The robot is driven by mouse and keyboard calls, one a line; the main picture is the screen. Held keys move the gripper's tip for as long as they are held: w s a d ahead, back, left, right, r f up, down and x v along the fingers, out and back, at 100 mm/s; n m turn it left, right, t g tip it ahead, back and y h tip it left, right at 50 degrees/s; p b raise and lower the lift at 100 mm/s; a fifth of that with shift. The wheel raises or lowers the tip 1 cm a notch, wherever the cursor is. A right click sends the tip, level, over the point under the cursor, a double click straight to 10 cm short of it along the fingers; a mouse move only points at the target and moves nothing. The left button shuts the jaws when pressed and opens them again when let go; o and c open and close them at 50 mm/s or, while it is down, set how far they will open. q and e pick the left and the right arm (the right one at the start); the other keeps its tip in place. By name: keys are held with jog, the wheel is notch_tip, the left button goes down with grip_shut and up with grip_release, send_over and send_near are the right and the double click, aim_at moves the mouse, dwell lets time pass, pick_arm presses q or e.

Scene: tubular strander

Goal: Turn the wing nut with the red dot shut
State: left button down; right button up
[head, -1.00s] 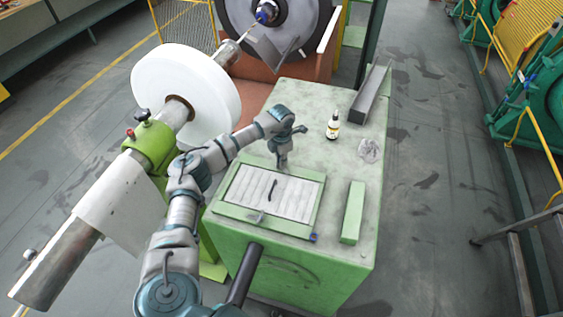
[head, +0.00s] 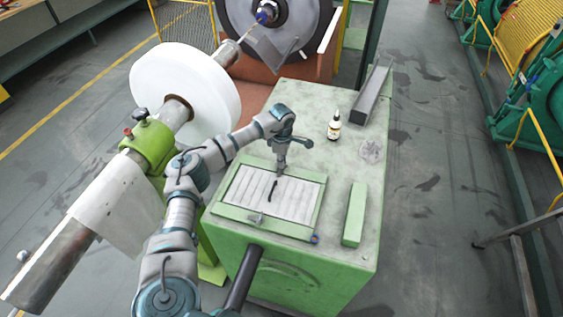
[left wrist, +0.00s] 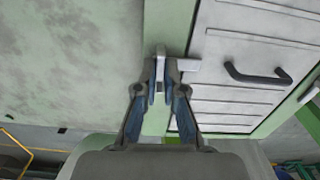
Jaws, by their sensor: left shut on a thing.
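A light-grey slatted panel (head: 300,195) with a black handle lies in a green frame on the green cabinet. My left gripper (head: 280,173) points down at the frame's far edge. In the left wrist view, its fingers (left wrist: 161,84) are shut on a small pale-grey fastener (left wrist: 188,65), taken as the wing nut, one arm of which reaches right over the panel's edge. The fingers hide part of it, and I cannot make out a red dot on it. A similar small fastener (head: 257,217) sits at the panel's near edge. My right gripper is not in view.
A big white roll (head: 190,92) on a shaft stands left of my arm. Free floor (head: 430,170) lies to the right.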

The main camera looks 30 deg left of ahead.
pick_arm(q)
jog(key=shift+s+f+m, duration=0.1)
jog(key=shift+f+m, duration=0.2)
jog(key=shift+m, duration=0.2)
jog(key=c, duration=1.3)
grip_release()
jog(key=shift+w, duration=0.2)
jog(key=shift+r, duration=0.15)
notch_tip(320, 180, up, 12)
jog(key=shift+a+f, duration=0.1)
jog(key=shift+f, duration=0.05)
